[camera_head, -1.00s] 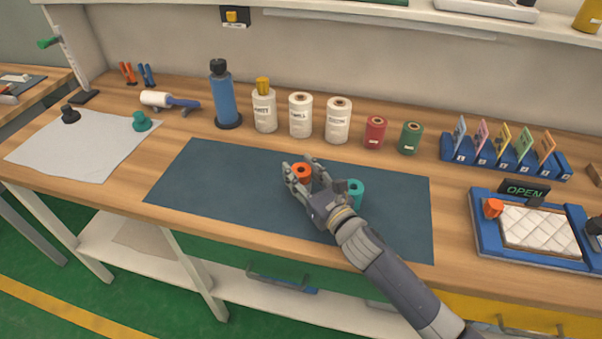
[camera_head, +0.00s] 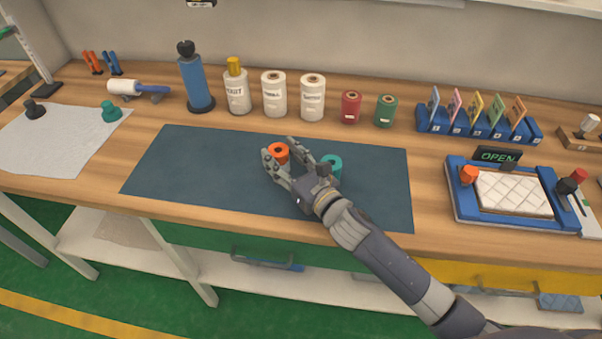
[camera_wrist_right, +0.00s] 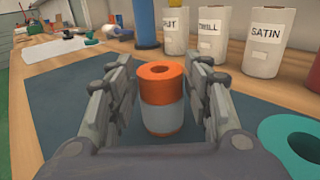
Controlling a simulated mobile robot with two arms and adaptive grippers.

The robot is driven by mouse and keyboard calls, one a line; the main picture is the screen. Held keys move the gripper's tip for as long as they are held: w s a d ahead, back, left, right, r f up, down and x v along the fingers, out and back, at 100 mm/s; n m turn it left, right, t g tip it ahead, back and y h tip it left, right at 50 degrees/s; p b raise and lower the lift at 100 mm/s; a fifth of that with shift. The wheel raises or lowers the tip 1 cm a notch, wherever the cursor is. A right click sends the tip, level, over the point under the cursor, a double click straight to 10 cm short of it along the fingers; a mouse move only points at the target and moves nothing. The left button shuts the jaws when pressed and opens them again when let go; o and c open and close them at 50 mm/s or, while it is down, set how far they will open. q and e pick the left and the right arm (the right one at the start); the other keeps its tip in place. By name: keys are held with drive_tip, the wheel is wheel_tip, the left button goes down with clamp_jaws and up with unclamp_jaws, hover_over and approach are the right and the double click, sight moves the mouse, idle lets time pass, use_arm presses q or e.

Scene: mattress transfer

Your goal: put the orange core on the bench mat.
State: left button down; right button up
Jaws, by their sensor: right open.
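The orange core (camera_head: 278,152) stands upright on the dark bench mat (camera_head: 190,170). In the right wrist view the core (camera_wrist_right: 160,84) has an orange top, a grey lower band and a hole in its top. My right gripper (camera_head: 284,158) is open, with its fingers on either side of the core. In the wrist view a gap shows between the core and each finger (camera_wrist_right: 163,100). The core's base appears to rest on the mat. A teal core (camera_head: 332,166) stands on the mat to the right, partly behind my gripper. My left gripper is not in view.
White spools (camera_head: 274,94), a red spool (camera_head: 350,106) and a green spool (camera_head: 385,110) line the back of the bench. A blue tray (camera_head: 458,206) with a quilted white pad (camera_head: 512,194) is at right. The mat's left part is clear.

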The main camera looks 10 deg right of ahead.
drive_tip(key=b+v, duration=0.1)
drive_tip(key=v, duration=0.9)
drive_tip(key=shift+s, duration=0.1)
